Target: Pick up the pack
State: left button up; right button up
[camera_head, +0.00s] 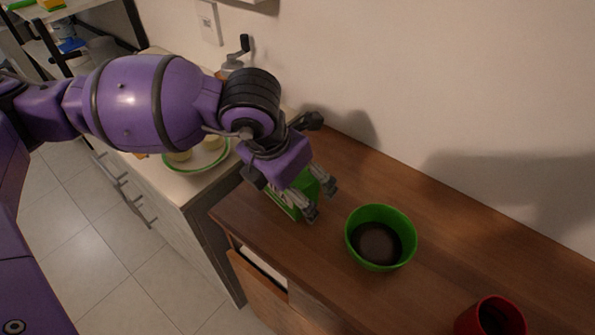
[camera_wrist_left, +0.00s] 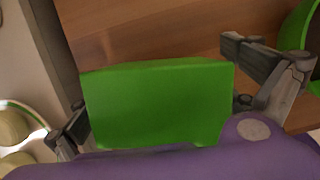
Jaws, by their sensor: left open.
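The green pack (camera_head: 291,203) stands on the wooden counter near its left end, partly hidden under my left gripper in the head view. My left gripper (camera_head: 322,203) is open, with its fingers around the pack. In the left wrist view the pack (camera_wrist_left: 157,104) fills the space between the two fingers, with one finger at its left side and the other at its right, where a gap shows. I cannot tell whether the left finger touches it. My right gripper is not in view.
A green bowl (camera_head: 381,211) with dark contents stands right of the pack. A red cup (camera_head: 491,318) is at the lower right. A plate (camera_head: 208,163) with yellowish items sits on the lighter counter at left. The wall runs behind the counter.

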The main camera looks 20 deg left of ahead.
pick_arm(q)
jog(key=c, duration=1.3)
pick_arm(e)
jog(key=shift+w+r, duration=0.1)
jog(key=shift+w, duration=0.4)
pick_arm(q)
jog(key=shift+c, duration=0.2)
